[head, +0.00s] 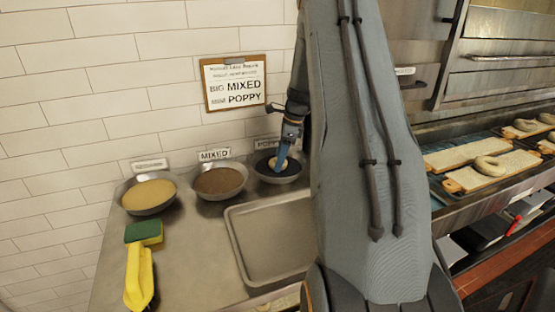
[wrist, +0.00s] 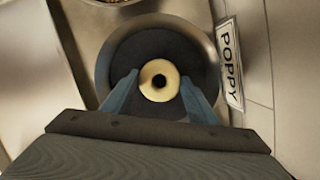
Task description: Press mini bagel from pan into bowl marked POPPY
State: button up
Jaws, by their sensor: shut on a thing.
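My gripper (wrist: 160,90) has its two blue fingers on either side of a small pale mini bagel (wrist: 159,71) and is shut on it. The bagel lies flat within the round metal bowl (wrist: 105,72) marked POPPY, over its dark contents. I cannot tell how firmly it touches the seeds. The POPPY label (wrist: 229,55) stands beside the bowl's rim. In the head view, my gripper (head: 281,158) reaches down into that bowl, the rightmost of three, and the bagel shows at its tip. The pan (head: 262,240) stands in front of the bowls; its visible part is empty.
The bowl marked MIXED (head: 220,181) and a pale-seed bowl (head: 149,194) stand to the left. A green sponge (head: 144,232) and a yellow tool (head: 139,275) lie front left. A clipboard (head: 235,83) hangs on the tiled wall. Boards with bagels (head: 487,166) are at right.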

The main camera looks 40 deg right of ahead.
jog(key=shift+r, duration=0.15)
notch_tip(320, 180, up, 10)
jog(key=p, duration=0.6)
dwell(0.8)
dwell(0.3)
